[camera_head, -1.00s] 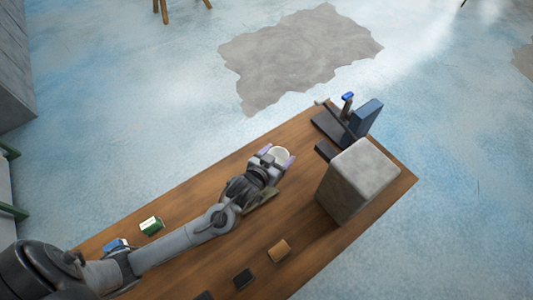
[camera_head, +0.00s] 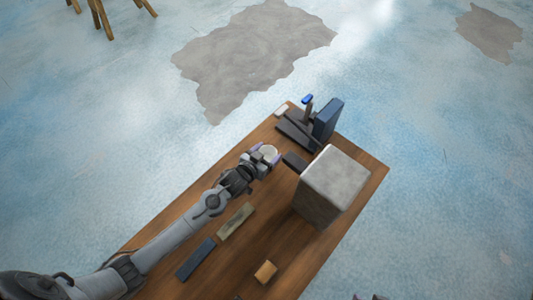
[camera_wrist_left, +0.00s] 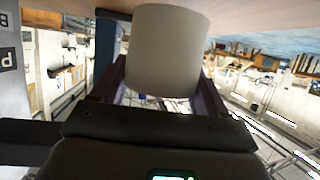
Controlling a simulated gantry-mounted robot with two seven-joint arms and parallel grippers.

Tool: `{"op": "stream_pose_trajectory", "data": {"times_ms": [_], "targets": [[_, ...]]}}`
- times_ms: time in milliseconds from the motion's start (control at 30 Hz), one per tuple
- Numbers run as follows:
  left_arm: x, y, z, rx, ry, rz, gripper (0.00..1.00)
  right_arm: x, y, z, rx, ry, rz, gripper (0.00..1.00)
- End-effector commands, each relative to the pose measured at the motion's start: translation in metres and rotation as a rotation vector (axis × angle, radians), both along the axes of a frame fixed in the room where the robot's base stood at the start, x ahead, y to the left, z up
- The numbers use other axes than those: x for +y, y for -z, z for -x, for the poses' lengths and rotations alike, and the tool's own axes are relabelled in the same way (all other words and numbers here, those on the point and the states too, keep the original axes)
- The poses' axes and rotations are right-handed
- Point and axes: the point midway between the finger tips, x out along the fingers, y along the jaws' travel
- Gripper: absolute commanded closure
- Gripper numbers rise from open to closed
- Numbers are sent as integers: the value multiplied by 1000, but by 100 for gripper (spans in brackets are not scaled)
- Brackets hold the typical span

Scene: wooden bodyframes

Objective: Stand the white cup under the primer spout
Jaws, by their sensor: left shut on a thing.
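The white cup (camera_head: 269,152) is between the fingers of my left gripper (camera_head: 267,154), which is shut on it near the table's far edge. The cup also fills the top middle of the left wrist view (camera_wrist_left: 167,48), with a finger on each side. A device with a dark base (camera_head: 298,131), a blue upright block (camera_head: 329,119) and a blue-topped post (camera_head: 307,102) stands at the far end; it may be the primer. Its spout cannot be made out. The cup is short of this device and apart from it. My right gripper is not in view.
A large grey block (camera_head: 337,174) stands on the wooden table (camera_head: 330,222) right of the cup, with a small dark piece (camera_head: 295,162) at its side. A green-grey strip (camera_head: 236,221), dark blue strip (camera_head: 195,258) and orange-brown block (camera_head: 265,271) lie nearer.

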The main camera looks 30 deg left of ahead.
Motion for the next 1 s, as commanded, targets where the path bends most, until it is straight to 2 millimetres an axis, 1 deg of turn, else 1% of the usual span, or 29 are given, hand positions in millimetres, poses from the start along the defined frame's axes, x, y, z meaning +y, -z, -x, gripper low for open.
{"op": "stream_pose_trajectory", "data": {"times_ms": [33,567,633,800,1000], "targets": [[-3,2,1,-1,0,1,61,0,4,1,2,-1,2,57],[-50,17,14,-3,1,2,61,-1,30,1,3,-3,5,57],[-56,14,15,-2,-2,3,61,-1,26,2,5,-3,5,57],[-70,16,19,-1,-2,2,61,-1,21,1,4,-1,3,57],[-82,18,22,-1,-2,2,61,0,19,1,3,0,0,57]]}}
